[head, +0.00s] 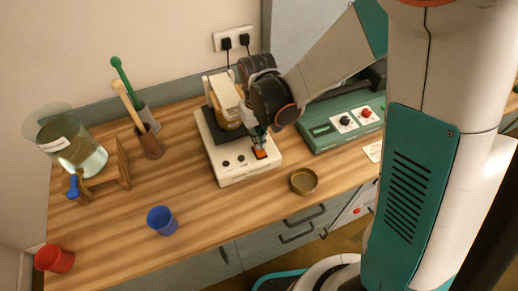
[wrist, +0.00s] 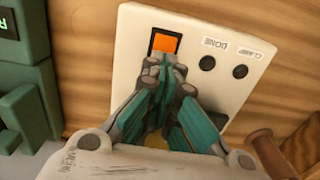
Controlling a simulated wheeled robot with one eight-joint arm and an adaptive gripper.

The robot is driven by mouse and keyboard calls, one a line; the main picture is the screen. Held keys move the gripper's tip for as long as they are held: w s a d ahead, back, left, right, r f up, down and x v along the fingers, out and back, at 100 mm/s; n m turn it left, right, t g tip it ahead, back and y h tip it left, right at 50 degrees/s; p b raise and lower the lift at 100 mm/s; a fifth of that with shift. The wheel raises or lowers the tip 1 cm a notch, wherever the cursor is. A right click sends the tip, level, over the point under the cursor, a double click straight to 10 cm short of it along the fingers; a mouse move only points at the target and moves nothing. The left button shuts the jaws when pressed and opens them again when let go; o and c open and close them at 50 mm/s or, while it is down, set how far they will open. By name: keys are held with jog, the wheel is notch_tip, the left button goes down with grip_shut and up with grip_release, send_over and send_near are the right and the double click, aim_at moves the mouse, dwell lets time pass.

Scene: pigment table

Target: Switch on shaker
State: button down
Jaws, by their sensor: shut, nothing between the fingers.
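The shaker is a white box (head: 236,176) with a dark platform and a container on top, on the wooden table in the head view. Its front panel (wrist: 203,100) fills the middle of the wrist view, with two black knobs labelled DONE and CLAMP. An orange rocker switch (wrist: 164,43) in a black frame sits on the panel; it also shows in the head view (head: 261,154). My gripper (wrist: 163,66) is shut and empty, its fingertips just beside the switch's lower edge. I cannot tell whether they touch it. In the head view my gripper (head: 262,143) is over the panel.
A green device (head: 325,133) with knobs stands to the right of the shaker. A brass dish (head: 304,181) lies close in front. A blue cup (head: 162,220), a red cup (head: 54,259) and a tilted glass jar (head: 66,141) stand left. The front table middle is clear.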

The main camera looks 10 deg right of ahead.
notch_tip(320, 180, up, 6)
jog(key=p, duration=0.3)
jog(key=shift+p, duration=0.3)
jog(key=shift+r, duration=0.1)
dwell(0.3)
